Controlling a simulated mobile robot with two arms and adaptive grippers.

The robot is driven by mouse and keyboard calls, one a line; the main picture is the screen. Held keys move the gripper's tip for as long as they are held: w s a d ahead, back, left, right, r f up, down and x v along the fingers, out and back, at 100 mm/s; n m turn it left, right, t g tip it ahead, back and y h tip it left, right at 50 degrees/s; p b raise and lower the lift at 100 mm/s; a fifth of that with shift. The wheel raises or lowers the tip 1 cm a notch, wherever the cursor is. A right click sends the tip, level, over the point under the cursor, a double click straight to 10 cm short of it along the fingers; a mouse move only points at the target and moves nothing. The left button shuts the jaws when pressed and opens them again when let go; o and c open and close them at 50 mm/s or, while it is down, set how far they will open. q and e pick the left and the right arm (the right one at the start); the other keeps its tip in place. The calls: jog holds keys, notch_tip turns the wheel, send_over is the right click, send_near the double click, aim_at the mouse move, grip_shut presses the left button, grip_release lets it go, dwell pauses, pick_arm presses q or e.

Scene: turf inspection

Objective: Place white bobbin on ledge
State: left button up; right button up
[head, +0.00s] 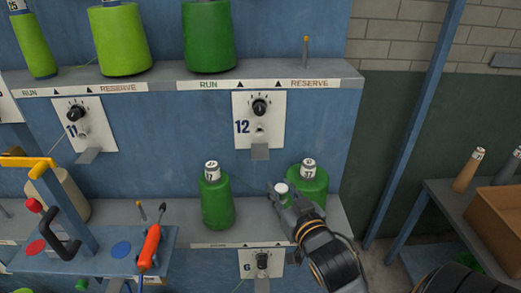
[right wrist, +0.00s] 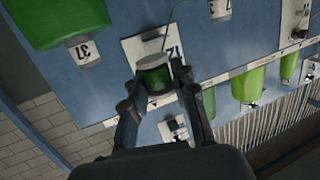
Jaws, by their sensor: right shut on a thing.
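A small bobbin with a white end (head: 281,188) is in my right gripper (head: 284,196), in front of the lower ledge's green cones. In the right wrist view the bobbin (right wrist: 155,76) shows a pale rim and dark green winding, between the two fingers (right wrist: 158,88). A thin green thread runs from it. The lower ledge (head: 335,222) runs along the blue machine under position 12. The upper ledge (head: 330,72) carries RUN and RESERVE labels. Whether the bobbin touches anything beyond the fingers cannot be told. My left gripper is not in view.
A green cone (head: 216,200) stands on the lower ledge, and another (head: 310,186) stands close behind my right gripper. Larger green cones (head: 208,38) stand above. A blue tray (head: 95,262) with an orange-handled tool (head: 150,246) is at lower left. A table with a box (head: 497,222) is right.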

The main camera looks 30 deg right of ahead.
jog(key=shift+m, duration=0.3)
jog(key=r+p+x, duration=0.1)
jog(key=x, duration=0.5)
jog(key=r+p+x, duration=0.1)
jog(key=p+x, duration=0.1)
jog(key=x, duration=0.4)
jog(key=d+r+p+x, duration=0.1)
jog(key=r+p+x, duration=0.1)
jog(key=x, duration=0.4)
jog(key=shift+w+d, duration=0.1)
jog(key=shift+w, duration=0.1)
jog(key=shift+f+p, duration=0.15)
jog(key=shift+p, duration=0.25)
jog(key=shift+s, duration=0.1)
jog(key=shift+s, duration=0.1)
jog(key=shift+f, duration=0.1)
jog(key=shift+f, duration=0.2)
jog(key=o, duration=0.9)
jog(key=shift+o, duration=0.2)
jog(key=shift+r, duration=0.1)
